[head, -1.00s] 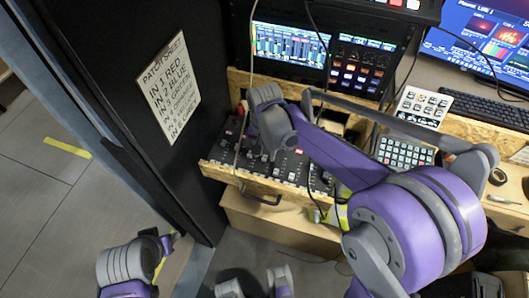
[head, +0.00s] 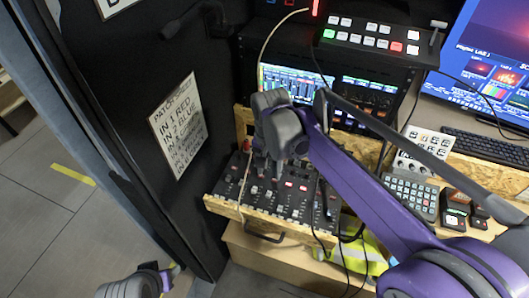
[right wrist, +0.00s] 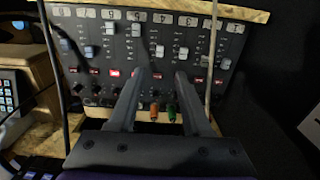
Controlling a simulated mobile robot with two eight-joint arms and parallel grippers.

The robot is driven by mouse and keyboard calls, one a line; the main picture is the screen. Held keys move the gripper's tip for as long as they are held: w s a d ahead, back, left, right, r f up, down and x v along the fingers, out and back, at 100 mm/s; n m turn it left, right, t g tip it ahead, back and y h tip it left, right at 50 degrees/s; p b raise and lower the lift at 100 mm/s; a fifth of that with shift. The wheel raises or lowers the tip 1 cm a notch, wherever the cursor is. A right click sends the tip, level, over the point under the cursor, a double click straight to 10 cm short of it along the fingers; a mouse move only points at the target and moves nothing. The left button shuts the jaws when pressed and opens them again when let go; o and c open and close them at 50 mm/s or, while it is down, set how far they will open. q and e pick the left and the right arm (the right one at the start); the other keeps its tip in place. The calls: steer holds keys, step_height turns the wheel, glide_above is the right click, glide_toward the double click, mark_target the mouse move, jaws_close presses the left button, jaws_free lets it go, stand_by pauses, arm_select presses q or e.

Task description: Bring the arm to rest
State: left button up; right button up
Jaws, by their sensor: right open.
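My right arm (head: 375,195) reaches in from the right in the head view. Its gripper (head: 266,172) hangs over the back part of the black fader panel (head: 290,208), pointing down. In the right wrist view the two fingers of the right gripper (right wrist: 158,78) are apart with nothing between them, in front of the panel (right wrist: 120,45). I cannot tell whether they touch it. Part of my left arm (head: 128,288) shows at the bottom left of the head view; its gripper is out of sight.
A cable (head: 247,110) hangs close to the right gripper. A dark door panel with a patch sheet (head: 178,125) stands left. A switcher (head: 370,38) and screens (head: 290,82) are behind. A keypad (head: 410,197) and keyboard (head: 487,148) lie right. Open floor (head: 45,225) shows left.

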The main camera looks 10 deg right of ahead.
steer(key=s+d+n+t+p, duration=0.2)
steer(key=s+n, duration=0.1)
steer(key=s, duration=0.5)
steer(key=s+d+f+n+t+p, duration=0.1)
steer(key=s+d+n+t+p, duration=0.1)
steer(key=s, duration=0.7)
steer(key=shift+s+d+n+t+p, duration=0.15)
steer(key=shift+d+n+t+p, duration=0.25)
steer(key=shift+n+t, duration=0.4)
steer(key=shift+d, duration=0.1)
